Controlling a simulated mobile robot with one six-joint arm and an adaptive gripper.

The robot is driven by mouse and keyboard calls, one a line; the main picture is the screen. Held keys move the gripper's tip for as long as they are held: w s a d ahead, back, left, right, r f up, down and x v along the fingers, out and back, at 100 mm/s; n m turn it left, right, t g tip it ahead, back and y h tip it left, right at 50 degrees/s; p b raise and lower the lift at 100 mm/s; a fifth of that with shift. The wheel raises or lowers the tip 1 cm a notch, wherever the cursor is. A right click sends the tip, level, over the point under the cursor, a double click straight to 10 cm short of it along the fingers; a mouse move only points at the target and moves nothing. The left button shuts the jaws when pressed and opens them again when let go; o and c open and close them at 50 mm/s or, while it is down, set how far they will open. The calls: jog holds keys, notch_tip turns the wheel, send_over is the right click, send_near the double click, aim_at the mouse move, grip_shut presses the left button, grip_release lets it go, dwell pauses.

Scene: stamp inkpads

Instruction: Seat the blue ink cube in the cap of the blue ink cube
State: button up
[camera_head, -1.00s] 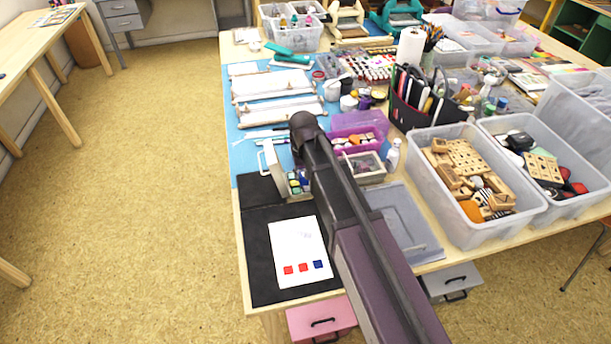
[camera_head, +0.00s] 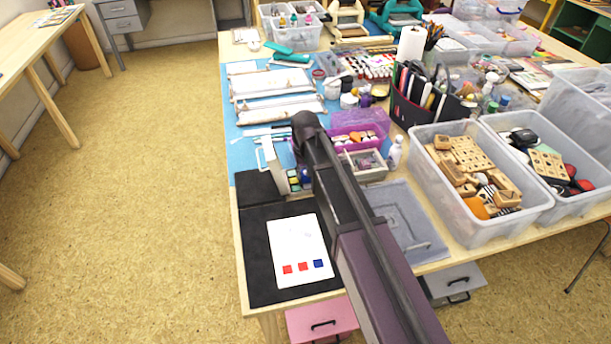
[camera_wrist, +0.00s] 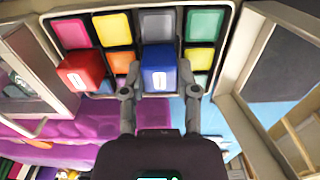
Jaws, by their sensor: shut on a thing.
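The blue ink cube (camera_wrist: 160,75) is between the two fingers of my gripper (camera_wrist: 160,92) in the wrist view, and the gripper is shut on it. I cannot make out the cap of the blue ink cube. In the head view my arm hides the gripper, and a small blue patch (camera_head: 305,175) shows beside the arm.
A red ink cube (camera_wrist: 80,72) is at the left of the case in the wrist view. A white sheet (camera_head: 298,240) with two red prints and one blue lies on a black mat (camera_head: 250,285). A purple box (camera_head: 362,120) and a pale box (camera_head: 372,176) stand close by.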

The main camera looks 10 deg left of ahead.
jog(key=shift+f, duration=0.2)
jog(key=o, duration=1)
jog(key=shift+c, duration=0.2)
jog(key=shift+r, duration=0.1)
notch_tip(320, 180, up, 14)
jog(key=p, duration=1.3)
jog(key=shift+f, duration=0.2)
jog(key=shift+w, duration=0.1)
jog(key=shift+d, duration=0.15)
jog(key=s+d+m, duration=0.1)
jog(key=s+d, duration=0.3)
jog(key=d, duration=0.6)
jog(key=s+d+m, duration=0.2)
jog(key=s+d, duration=0.2)
jog(key=d, duration=0.7)
jog(key=s+d+m, duration=0.2)
jog(key=s+d, duration=0.3)
jog(key=d, duration=0.6)
